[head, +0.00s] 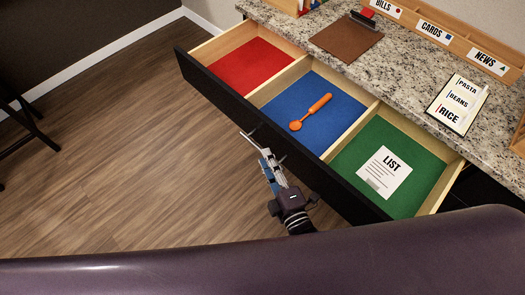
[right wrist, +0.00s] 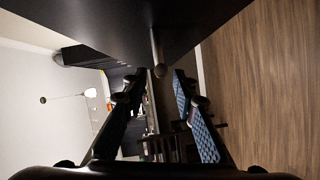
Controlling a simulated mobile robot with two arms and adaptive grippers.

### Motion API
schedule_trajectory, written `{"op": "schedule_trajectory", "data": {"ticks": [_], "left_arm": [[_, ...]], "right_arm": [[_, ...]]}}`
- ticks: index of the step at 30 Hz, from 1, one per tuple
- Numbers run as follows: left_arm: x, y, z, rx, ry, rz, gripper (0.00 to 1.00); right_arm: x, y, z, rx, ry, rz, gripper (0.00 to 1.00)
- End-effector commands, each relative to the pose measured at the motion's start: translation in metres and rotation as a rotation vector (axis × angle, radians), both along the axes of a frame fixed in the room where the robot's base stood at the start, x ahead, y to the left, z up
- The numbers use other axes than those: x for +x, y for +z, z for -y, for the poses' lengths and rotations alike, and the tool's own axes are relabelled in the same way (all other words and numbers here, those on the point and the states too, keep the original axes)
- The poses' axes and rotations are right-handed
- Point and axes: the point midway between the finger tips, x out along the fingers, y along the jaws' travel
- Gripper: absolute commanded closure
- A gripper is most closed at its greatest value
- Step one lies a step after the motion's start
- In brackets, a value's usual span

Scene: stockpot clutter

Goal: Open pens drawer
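The drawer (head: 313,166) is pulled out from under the counter, its dark front facing the floor side. It has red, blue and green lined compartments. No pens show in it. A dark bar-like handle on the drawer front shows in the right wrist view (right wrist: 157,52). My right gripper (head: 264,147) is just outside the drawer front, near its middle. In the right wrist view its two blue-padded fingers (right wrist: 158,95) are apart, with the handle's end ahead between them. I cannot tell whether they touch it. My left gripper is not in view.
An orange spoon-like tool (head: 312,111) lies in the blue compartment and a LIST card (head: 383,172) in the green one. The granite counter (head: 400,68) holds a brown clipboard (head: 346,39), a notepad (head: 458,103) and a labelled wooden organiser (head: 455,41). The wood floor (head: 120,150) at left is clear.

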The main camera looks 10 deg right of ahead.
Motion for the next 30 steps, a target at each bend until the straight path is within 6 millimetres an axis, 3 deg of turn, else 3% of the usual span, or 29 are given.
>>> {"op": "schedule_trajectory", "data": {"ticks": [6,12,30], "left_arm": [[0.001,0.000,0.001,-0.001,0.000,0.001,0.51],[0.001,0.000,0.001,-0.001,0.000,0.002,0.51],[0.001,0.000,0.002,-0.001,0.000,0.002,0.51]], "right_arm": [[-0.043,0.002,0.012,0.000,0.000,-0.004,0.74],[-0.067,0.005,0.019,0.001,-0.001,-0.001,0.74],[-0.074,0.006,0.021,0.001,-0.001,0.000,0.74]]}}
